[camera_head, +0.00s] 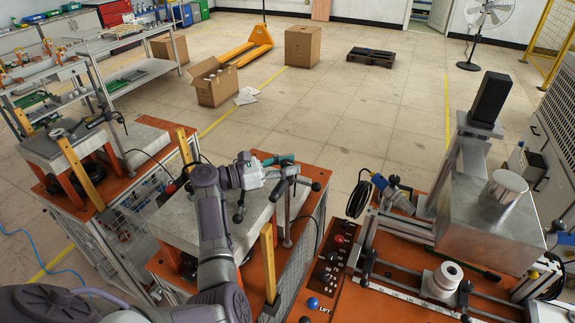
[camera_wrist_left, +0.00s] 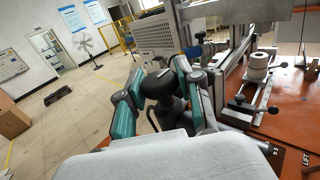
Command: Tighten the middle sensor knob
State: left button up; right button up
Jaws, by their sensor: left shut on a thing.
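My left gripper (camera_head: 284,167) reaches in from the left over the middle station, at the sensor arm on top of its upright post. In the left wrist view, the teal fingers of the left gripper (camera_wrist_left: 160,95) stand on both sides of a round black knob, the middle sensor knob (camera_wrist_left: 158,84), and are shut on it. The black sensor arm with its small handles (camera_head: 290,183) shows beside the fingers in the head view. The knob itself is mostly hidden there by the gripper. My right gripper is in neither view.
A grey block (camera_head: 168,222) lies on the orange middle station under my left arm. A similar station with a sensor arm (camera_head: 88,123) stands to the left. On the right, an orange bench carries a metal box (camera_head: 470,225), a white roller (camera_head: 447,275) and a control panel (camera_head: 334,262).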

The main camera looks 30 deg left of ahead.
pick_arm(q)
jog(key=shift+a+f+m+g+h+b, duration=0.1)
jog(key=shift+m+g+h+b, duration=0.35)
jog(key=shift+m+g+h, duration=0.45)
jog(key=shift+m+g+h+b, duration=0.6)
jog(key=shift+m+g, duration=0.1)
jog(key=shift+g, duration=0.4)
jog(key=m+g+h+b, duration=0.1)
jog(key=g+b, duration=0.1)
jog(key=m+g+b, duration=0.2)
jog(key=shift+f+g+h, duration=0.15)
jog(key=shift+g+h, duration=0.15)
jog(key=shift+h, duration=0.1)
jog(key=shift+m+g+b, duration=0.8)
jog(key=shift+g+b, duration=0.15)
jog(key=shift+g, duration=0.15)
jog(key=shift+r+m+g+h+b, duration=0.2)
jog(key=shift+m+g+h+b, duration=0.1)
jog(key=shift+m+g+b, duration=0.25)
